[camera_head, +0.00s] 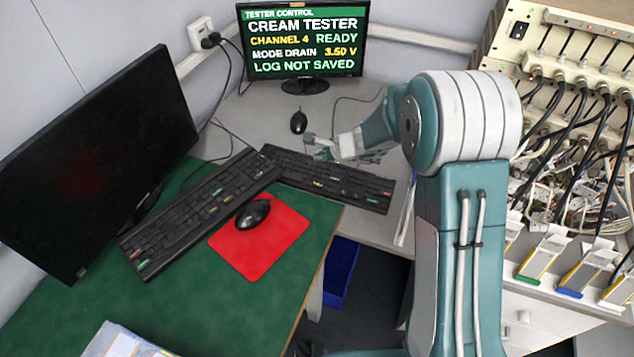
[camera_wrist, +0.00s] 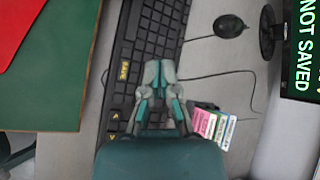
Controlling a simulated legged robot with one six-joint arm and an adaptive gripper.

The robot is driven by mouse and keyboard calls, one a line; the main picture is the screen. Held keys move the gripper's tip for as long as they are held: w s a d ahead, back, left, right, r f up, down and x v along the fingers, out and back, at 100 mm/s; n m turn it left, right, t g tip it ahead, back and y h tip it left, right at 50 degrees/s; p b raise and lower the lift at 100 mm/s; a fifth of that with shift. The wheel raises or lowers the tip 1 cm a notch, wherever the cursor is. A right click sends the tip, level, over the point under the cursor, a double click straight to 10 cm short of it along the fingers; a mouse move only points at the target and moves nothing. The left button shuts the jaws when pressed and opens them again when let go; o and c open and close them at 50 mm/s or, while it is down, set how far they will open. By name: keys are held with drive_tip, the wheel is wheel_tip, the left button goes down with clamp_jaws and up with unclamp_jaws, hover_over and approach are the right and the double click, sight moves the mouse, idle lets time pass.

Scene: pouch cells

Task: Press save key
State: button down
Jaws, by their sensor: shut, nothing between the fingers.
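The black keyboard (camera_head: 335,181) lies on the grey desk below the tester screen. In the wrist view the same keyboard (camera_wrist: 150,45) runs up the picture, and its yellow-labelled SAVE key (camera_wrist: 124,71) is readable. My gripper (camera_wrist: 160,68) is shut and empty, over the keyboard's right edge and to the right of the SAVE key. In the head view my gripper (camera_head: 310,139) shows small behind the keyboard; its height above the keys is hard to tell. The tester screen (camera_head: 303,40) reads "LOG NOT SAVED" and "CHANNEL 4 READY".
A second keyboard (camera_head: 200,212) and a mouse (camera_head: 253,213) on a red mat (camera_head: 285,238) are on the green desk, beside a dark monitor (camera_head: 95,160). Another mouse (camera_head: 298,122) lies behind the keyboard. Coloured cards (camera_wrist: 212,127) lie beside my gripper. A cabled rack (camera_head: 560,80) stands right.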

sight(314, 181)
drive_tip(key=shift+f, duration=4.4)
drive_tip(key=shift+f, duration=0.3)
drive_tip(key=shift+f, duration=0.4)
drive_tip(key=shift+r, duration=0.85)
drive_tip(key=shift+r, duration=2.5)
